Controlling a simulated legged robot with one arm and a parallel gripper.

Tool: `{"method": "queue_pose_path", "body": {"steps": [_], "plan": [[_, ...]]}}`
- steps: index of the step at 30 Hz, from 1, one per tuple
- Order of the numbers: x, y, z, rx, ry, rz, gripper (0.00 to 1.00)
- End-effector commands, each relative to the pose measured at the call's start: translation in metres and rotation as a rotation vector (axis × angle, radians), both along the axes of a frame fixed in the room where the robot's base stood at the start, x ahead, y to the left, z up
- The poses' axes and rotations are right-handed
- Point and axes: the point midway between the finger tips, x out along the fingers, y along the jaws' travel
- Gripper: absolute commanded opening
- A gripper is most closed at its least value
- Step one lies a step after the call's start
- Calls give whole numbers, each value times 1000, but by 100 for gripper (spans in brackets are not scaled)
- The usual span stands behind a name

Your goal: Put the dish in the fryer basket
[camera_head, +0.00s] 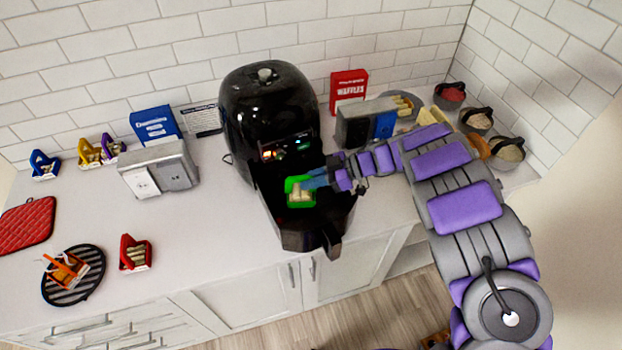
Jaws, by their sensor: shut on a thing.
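A black air fryer (262,100) stands at the back middle of the counter, with small lights on its front. Its fryer basket (322,222) is pulled out toward the front, with its handle facing me. A small green dish (292,184) with pale food in it is over the basket's opening. My gripper (312,181) reaches in from the right and is shut on the dish's right side. I cannot tell whether the dish touches the basket floor.
A red dish (134,253), a round black rack (74,283) and a red mat (27,222) lie at left. Bowls (477,120) fill the right corner. The counter front-left of the fryer is clear.

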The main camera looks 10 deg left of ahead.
Motion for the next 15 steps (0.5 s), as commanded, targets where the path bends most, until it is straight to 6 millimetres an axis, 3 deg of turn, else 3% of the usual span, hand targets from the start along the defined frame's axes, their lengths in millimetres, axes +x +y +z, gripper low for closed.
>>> {"method": "queue_pose_path", "body": {"steps": [14,15], "plan": [[0,0,-9,2,-1,-1,0],[0,0,-9,1,-1,0,16]]}}
